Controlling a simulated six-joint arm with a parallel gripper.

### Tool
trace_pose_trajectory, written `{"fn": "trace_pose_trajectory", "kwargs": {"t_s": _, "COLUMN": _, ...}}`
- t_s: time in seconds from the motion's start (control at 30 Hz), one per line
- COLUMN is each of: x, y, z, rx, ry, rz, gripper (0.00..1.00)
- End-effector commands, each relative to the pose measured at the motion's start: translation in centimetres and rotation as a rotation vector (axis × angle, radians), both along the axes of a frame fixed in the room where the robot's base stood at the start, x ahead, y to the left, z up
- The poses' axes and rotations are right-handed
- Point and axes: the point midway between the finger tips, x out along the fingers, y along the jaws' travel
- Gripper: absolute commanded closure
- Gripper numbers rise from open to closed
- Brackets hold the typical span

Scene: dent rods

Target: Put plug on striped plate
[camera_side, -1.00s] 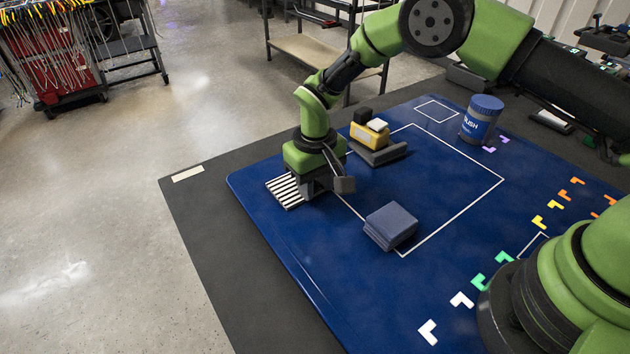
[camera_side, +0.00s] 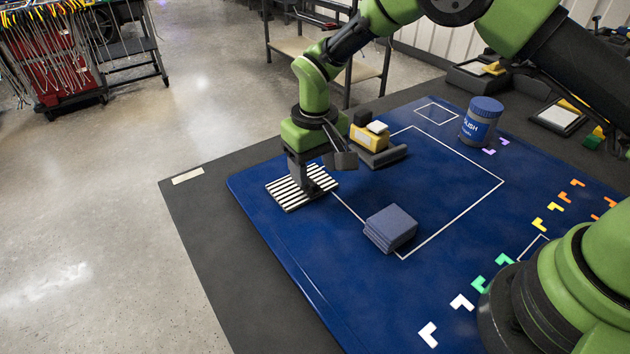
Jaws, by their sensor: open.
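The striped plate (camera_side: 284,194), with black and white bars, lies at the left edge of the blue board. My gripper (camera_side: 322,170) is above the plate's far right part, pointing down, with its jaws apart. A dark grey upright shape (camera_side: 303,179) shows under the gripper's left side, over the plate. I cannot tell whether it is the plug or one of my fingers, nor whether it touches the plate. No other thing in view is clearly a plug.
Just right of my gripper, a yellow block (camera_side: 369,138) with black and white pieces stands by a dark grey holder (camera_side: 384,156). A blue-lidded jar (camera_side: 481,122) stands at the back. The board's middle is clear.

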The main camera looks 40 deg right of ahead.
Motion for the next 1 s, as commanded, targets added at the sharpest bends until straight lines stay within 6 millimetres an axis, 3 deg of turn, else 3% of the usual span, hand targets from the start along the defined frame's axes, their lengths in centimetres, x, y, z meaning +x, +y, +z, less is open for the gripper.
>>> {"fn": "trace_pose_trajectory", "kwargs": {"t_s": 0.1, "x": 0.1, "y": 0.0, "z": 2.9, "rx": 0.002, "ry": -0.006, "rz": 0.000, "gripper": 0.42}}
{"fn": "trace_pose_trajectory", "kwargs": {"t_s": 0.3, "x": 0.0, "y": 0.0, "z": 6.2, "rx": 0.001, "ry": -0.003, "rz": 0.000, "gripper": 0.42}}
{"fn": "trace_pose_trajectory", "kwargs": {"t_s": 0.67, "x": -0.1, "y": -0.1, "z": 7.8, "rx": 0.002, "ry": -0.003, "rz": -0.001, "gripper": 0.42}}
{"fn": "trace_pose_trajectory", "kwargs": {"t_s": 0.73, "x": -0.2, "y": -0.3, "z": 8.8, "rx": 0.009, "ry": -0.016, "rz": -0.009, "gripper": 0.42}}
{"fn": "trace_pose_trajectory", "kwargs": {"t_s": 0.87, "x": -1.4, "y": -1.5, "z": 13.0, "rx": 0.044, "ry": -0.075, "rz": -0.046, "gripper": 0.42}}
{"fn": "trace_pose_trajectory", "kwargs": {"t_s": 1.0, "x": -4.6, "y": -3.4, "z": 18.7, "rx": 0.099, "ry": -0.169, "rz": -0.105, "gripper": 0.42}}
